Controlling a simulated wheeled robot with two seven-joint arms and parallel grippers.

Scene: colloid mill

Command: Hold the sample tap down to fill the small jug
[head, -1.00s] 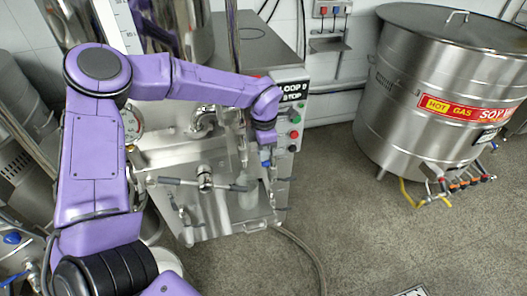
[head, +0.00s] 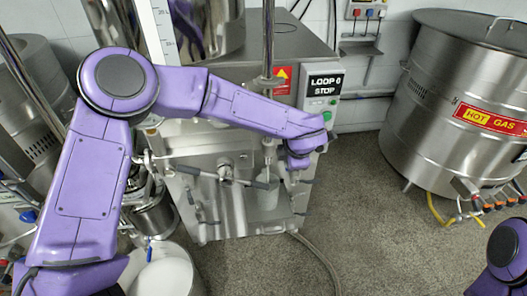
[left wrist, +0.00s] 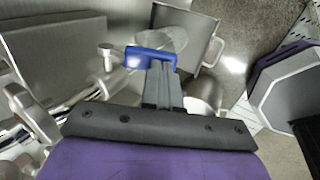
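The small jug (head: 267,190) is a pale grey, see-through vessel standing upright at the front of the steel mill. The sample tap's blue handle (left wrist: 138,54) is in the left wrist view, right at my left gripper's tips (left wrist: 161,75). The fingers are together, with the handle at their ends rather than clearly between them. I cannot tell how hard they touch it. In the head view my left gripper (head: 299,165) is beside and just above the jug, and my wrist hides the handle. My right gripper is out of view.
The mill's control box (head: 324,88) reads "LOOP 0 STOP" and stands close behind my left wrist. A metal bar handle (head: 222,176) crosses in front of the mill. A large steel vat (head: 455,120) stands at the right. A white bucket (head: 168,272) is at the lower left.

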